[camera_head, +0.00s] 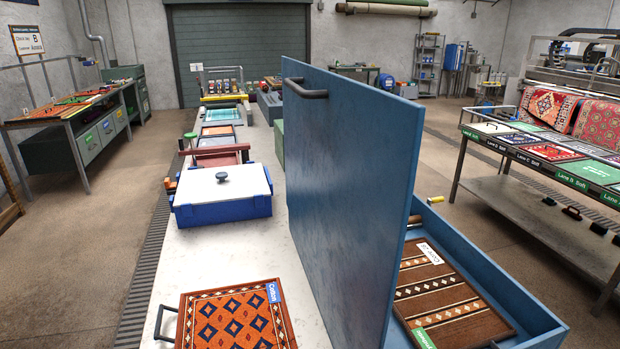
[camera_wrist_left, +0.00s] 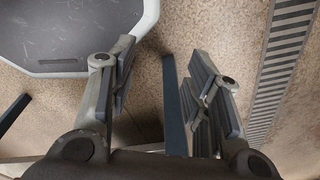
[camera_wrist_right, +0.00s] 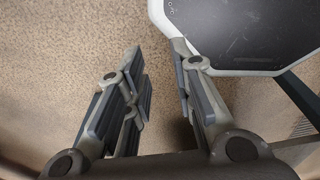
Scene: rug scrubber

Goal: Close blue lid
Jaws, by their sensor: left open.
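The blue lid (camera_head: 345,190) stands upright in the middle of the head view, a large flat panel with a dark bar handle (camera_head: 305,88) near its top left edge. It rises from the left side of a shallow blue box (camera_head: 500,265), so the box is open. A brown patterned rug sample (camera_head: 440,295) lies inside the box. The lid hides part of the box and the table behind it. My left gripper (camera_wrist_left: 160,75) is open and empty above the floor. My right gripper (camera_wrist_right: 157,65) is also open and empty above the floor. Neither gripper shows in the head view.
The pale table (camera_head: 225,255) holds an orange-and-navy patterned rug (camera_head: 235,320) at the front and a blue case with a white top (camera_head: 222,190) behind it. A rack of labelled samples (camera_head: 560,150) stands at the right. Open floor (camera_head: 75,250) lies left of the table.

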